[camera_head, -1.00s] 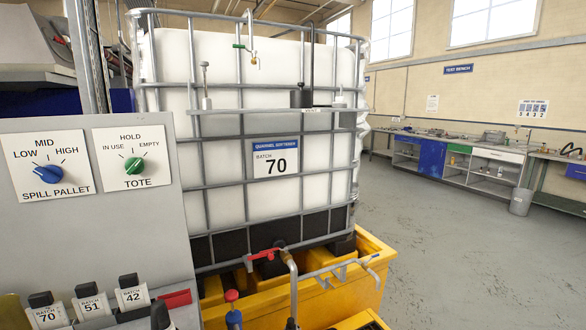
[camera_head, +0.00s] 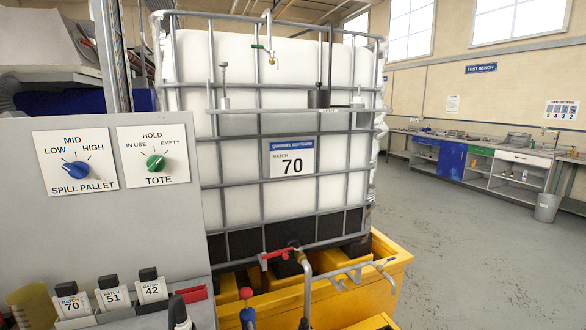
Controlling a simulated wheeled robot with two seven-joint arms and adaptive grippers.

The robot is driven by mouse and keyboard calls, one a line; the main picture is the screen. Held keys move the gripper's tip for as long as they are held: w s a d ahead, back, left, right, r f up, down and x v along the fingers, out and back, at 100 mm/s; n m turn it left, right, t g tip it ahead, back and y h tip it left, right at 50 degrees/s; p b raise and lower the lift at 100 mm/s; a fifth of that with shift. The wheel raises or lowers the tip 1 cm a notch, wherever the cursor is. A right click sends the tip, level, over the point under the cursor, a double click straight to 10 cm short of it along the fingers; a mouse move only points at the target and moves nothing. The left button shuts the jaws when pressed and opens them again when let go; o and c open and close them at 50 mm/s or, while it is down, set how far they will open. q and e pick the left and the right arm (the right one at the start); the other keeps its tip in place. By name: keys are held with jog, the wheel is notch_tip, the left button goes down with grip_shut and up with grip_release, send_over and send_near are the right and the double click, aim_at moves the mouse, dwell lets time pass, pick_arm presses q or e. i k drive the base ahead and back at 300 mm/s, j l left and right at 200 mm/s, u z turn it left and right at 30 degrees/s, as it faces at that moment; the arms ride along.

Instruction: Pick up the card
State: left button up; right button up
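Three white batch cards stand in a row at the lower left, each with a black clip or tab on top. They read batch 70 (camera_head: 72,306), batch 51 (camera_head: 113,297) and batch 42 (camera_head: 153,290). The batch 70 card is leftmost and the batch 42 card is rightmost. The label on the large white tote (camera_head: 290,158) also reads batch 70. Neither of my grippers can be made out in the view.
A grey panel (camera_head: 120,225) with a blue spill pallet knob (camera_head: 76,175) and a green tote knob (camera_head: 155,164) rises behind the cards. A red block (camera_head: 196,294) lies right of them. The caged tote stands on a yellow spill pallet (camera_head: 375,280). Open floor lies right.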

aim_at(70, 303)
jog(key=u, duration=1.45)
